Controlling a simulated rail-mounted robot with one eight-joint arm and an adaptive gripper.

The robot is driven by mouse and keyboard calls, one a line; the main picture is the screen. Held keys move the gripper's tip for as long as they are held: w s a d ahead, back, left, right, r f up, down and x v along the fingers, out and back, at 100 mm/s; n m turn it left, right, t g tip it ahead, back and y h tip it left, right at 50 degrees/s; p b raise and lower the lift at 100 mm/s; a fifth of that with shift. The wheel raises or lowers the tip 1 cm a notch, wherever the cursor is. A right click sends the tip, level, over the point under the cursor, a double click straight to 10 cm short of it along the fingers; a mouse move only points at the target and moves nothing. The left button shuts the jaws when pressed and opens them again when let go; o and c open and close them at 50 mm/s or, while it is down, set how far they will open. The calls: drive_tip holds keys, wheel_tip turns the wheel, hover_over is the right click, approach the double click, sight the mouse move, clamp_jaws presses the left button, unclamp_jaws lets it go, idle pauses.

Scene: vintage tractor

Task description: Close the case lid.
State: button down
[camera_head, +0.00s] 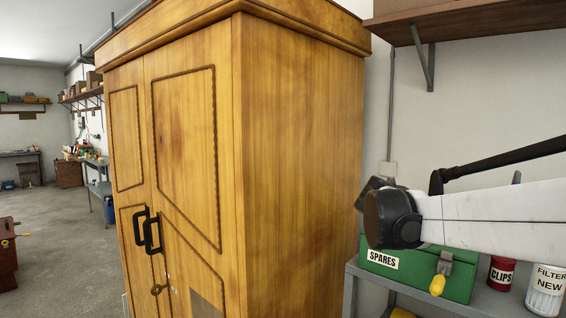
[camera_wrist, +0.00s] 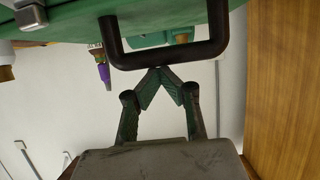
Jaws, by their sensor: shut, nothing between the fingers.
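The green case (camera_head: 415,268), labelled SPARES, stands on a grey bench. A metal latch with a yellow piece hangs at its front. My arm hides its top in the head view, so I cannot tell there how the lid stands. In the wrist view a curved green surface (camera_wrist: 75,22), probably the case lid, fills the top, with a dark handle (camera_wrist: 168,57) and a silver latch (camera_wrist: 31,14). My gripper (camera_wrist: 160,70) is shut and empty, its fingertips just below the handle's bar; I cannot tell whether they touch. The fingers are hidden in the head view.
A tall wooden cabinet (camera_head: 300,150) stands left of the bench. A red CLIPS can (camera_head: 501,273) and a white FILTER NEW can (camera_head: 546,291) stand right of the case on the bench (camera_head: 480,305). A wall shelf (camera_head: 470,27) hangs above.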

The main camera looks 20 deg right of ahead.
drive_tip(key=r+p, duration=0.1)
drive_tip(key=r, duration=0.1)
drive_tip(key=r+p, duration=0.1)
drive_tip(key=shift+w+d+r+p, duration=0.15)
drive_tip(key=shift+d+r+p, duration=0.1)
drive_tip(key=shift+r+p, duration=0.15)
drive_tip(key=shift+a+r, duration=0.15)
drive_tip(key=shift+a, duration=0.1)
drive_tip(key=s+a+f+n+y, duration=0.4)
drive_tip(key=s+a+f, duration=0.3)
drive_tip(key=a, duration=0.5)
drive_tip(key=s+a+f+n+y, duration=0.4)
drive_tip(key=s+a+f, duration=0.3)
drive_tip(key=a, duration=0.5)
drive_tip(key=s+a+f+n+y, duration=0.4)
drive_tip(key=s+a+f, duration=0.3)
drive_tip(key=a, duration=0.5)
drive_tip(key=shift+s, duration=0.3)
